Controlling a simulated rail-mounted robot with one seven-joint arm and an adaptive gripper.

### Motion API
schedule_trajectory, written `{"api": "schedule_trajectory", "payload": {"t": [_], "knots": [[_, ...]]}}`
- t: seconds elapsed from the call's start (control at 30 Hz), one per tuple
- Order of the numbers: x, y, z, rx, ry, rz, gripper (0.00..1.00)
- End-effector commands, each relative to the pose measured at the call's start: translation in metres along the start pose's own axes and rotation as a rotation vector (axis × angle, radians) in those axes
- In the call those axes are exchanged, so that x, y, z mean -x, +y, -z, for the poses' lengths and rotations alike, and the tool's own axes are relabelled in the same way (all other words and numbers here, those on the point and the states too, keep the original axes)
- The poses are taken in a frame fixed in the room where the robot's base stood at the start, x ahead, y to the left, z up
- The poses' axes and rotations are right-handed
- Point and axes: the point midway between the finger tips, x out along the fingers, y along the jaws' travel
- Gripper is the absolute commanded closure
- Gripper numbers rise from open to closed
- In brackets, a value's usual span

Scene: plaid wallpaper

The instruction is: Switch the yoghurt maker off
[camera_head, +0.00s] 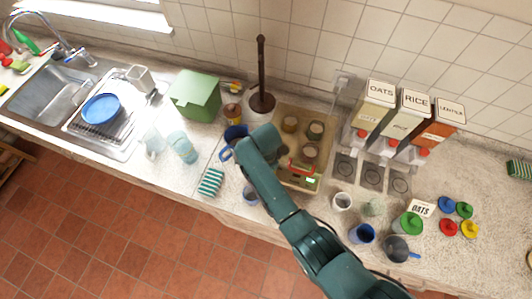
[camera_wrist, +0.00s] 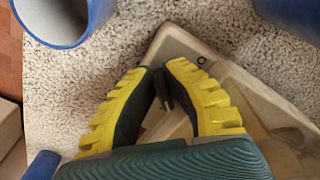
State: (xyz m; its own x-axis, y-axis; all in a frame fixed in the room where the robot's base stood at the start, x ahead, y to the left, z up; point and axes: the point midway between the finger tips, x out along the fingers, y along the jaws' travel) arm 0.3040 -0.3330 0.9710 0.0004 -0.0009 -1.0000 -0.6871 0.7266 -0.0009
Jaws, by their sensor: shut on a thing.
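The yoghurt maker (camera_head: 277,120) is a beige box with several jars (camera_head: 309,151) in it, on the counter in the head view. A red strip (camera_head: 300,170) and a small green display (camera_head: 312,181) show at its front. My gripper (camera_head: 270,158) is at its left side, partly hidden by my arm. In the wrist view my gripper's (camera_wrist: 160,82) yellow-and-black fingers meet around a small dark part (camera_wrist: 163,96), beside the yoghurt maker's beige casing (camera_wrist: 185,42). I cannot tell for sure whether this part is its switch.
A blue mug (camera_head: 235,133) stands close left of my gripper; blue rims also show in the wrist view (camera_wrist: 58,25). A striped sponge (camera_head: 211,182) lies front left. Cereal dispensers (camera_head: 378,105) stand right; cups (camera_head: 361,234) and lids (camera_head: 447,228) lie front right.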

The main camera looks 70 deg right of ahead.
Motion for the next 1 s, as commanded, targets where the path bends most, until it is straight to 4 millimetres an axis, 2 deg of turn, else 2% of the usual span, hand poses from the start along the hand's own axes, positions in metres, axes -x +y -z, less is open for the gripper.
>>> {"api": "schedule_trajectory", "payload": {"t": [0.37, 1.0], "knots": [[0.000, 0.003, 0.000, 0.102, -0.001, -0.003, 1.00], [0.000, 0.012, 0.004, 0.667, -0.002, -0.004, 1.00]]}}
